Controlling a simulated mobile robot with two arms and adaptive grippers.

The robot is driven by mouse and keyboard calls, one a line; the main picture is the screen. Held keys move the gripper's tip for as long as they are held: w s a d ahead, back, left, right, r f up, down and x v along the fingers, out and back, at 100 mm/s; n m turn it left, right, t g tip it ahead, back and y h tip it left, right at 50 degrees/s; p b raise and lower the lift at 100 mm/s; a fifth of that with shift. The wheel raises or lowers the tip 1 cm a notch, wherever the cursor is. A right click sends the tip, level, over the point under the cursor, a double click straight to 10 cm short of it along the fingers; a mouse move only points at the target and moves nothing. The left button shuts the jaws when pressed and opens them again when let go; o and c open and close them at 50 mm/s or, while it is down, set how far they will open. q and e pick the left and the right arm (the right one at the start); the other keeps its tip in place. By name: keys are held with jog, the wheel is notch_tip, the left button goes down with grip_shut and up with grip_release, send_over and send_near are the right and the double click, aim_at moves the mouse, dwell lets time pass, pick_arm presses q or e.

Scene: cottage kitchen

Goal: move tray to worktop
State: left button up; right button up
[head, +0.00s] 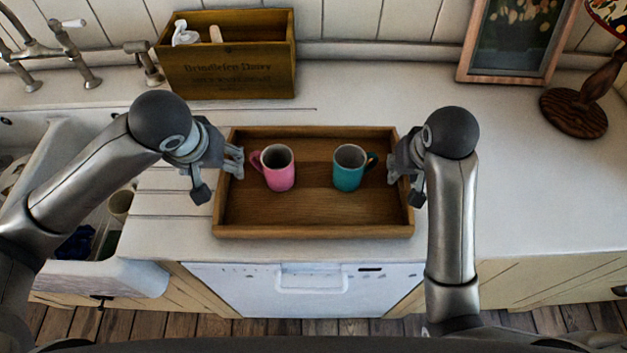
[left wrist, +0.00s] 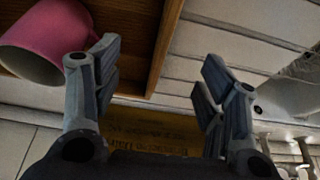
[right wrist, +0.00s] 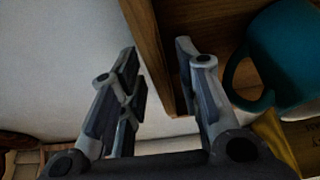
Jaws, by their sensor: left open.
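The wooden tray (head: 315,231) lies flat on the white worktop, its front edge near the worktop's front. A pink mug (head: 278,168) stands upright in it left of centre, and a teal mug (head: 348,168) stands upright right of centre. My left gripper (head: 218,174) is open at the tray's left end; in the left wrist view the tray wall (left wrist: 166,45) runs between its spread fingers. My right gripper (head: 404,186) is at the right end; in the right wrist view the tray wall (right wrist: 146,40) lies between its fingers, closer to the inner one, with a gap on the outer side.
A wooden box (head: 228,80) stands behind the tray. The sink (head: 142,270) and tap are at the left. A framed picture (head: 470,73) and a lamp (head: 575,108) stand at the back right. The worktop (head: 530,185) right of my right arm is clear.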

pick_arm(q)
jog(key=v, duration=0.7)
jog(key=shift+r, duration=0.15)
jog(key=shift+s, duration=0.15)
pick_arm(e)
jog(key=o, duration=0.8)
pick_arm(q)
jog(key=shift+r, duration=0.1)
pick_arm(e)
jog(key=shift+r, duration=0.1)
